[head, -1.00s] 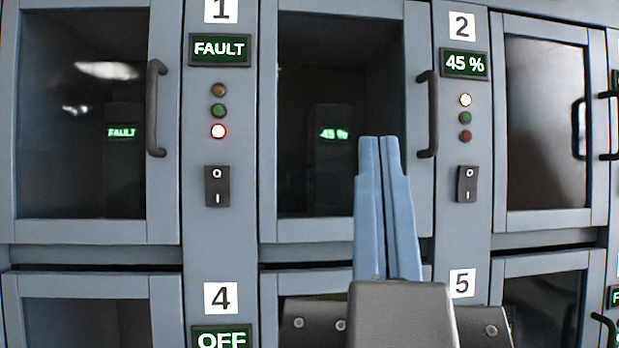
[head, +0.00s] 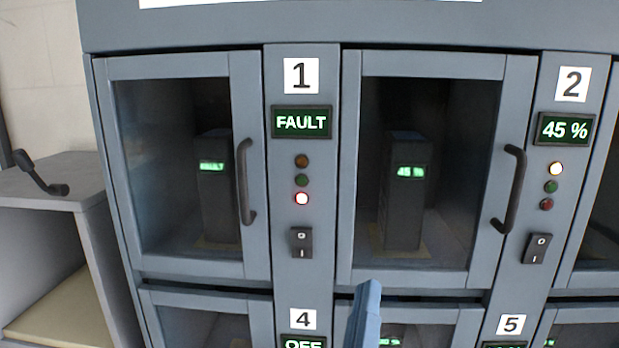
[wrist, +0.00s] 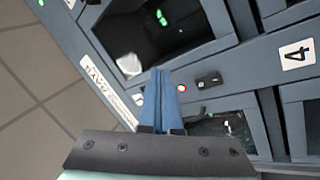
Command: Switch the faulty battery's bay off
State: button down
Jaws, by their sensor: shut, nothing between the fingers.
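Bay 1's display (head: 301,122) reads FAULT, and its lowest lamp (head: 301,198) glows red. Bay 1's rocker switch (head: 301,242), marked O above and I below, is under the lamps; I cannot tell which half is pressed. It also shows in the wrist view (wrist: 208,80). Behind bay 1's closed glass door, a dark battery (head: 217,195) has a small FAULT display. My gripper (head: 369,290) is shut and empty, low and right of the switch in the head view. In the wrist view its fingertips (wrist: 160,72) are left of the switch, apparently not touching it.
Bay 2 reads 45 % (head: 566,129) with an amber lamp lit and its own switch (head: 537,248). Bay 4's OFF panel (head: 303,344) is below bay 1's switch. Door handles (head: 246,181) (head: 512,190) stick out. A grey stand (head: 60,182) is at the left.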

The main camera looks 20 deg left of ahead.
aim_at(306, 237)
jog(key=s+a+f+n+g+y+p, duration=0.1)
jog(key=s+a+n+g+y+p, duration=0.2)
jog(key=n+p, duration=0.7)
jog(key=s+a+g+p, duration=0.1)
jog(key=s+a+p, duration=0.1)
jog(key=s+p, duration=0.1)
jog(key=shift+s+a+f, duration=0.15)
jog(key=shift+a+f, duration=0.05)
jog(key=shift+a, duration=0.05)
jog(key=shift+p, duration=0.3)
jog(key=p+x, duration=0.4)
jog(key=x, duration=0.9)
jog(key=shift+a+r, duration=0.1)
jog(key=shift+r, duration=0.05)
jog(key=shift+w+a, duration=0.15)
jog(key=shift+w, duration=0.3)
jog(key=shift+p, duration=0.35)
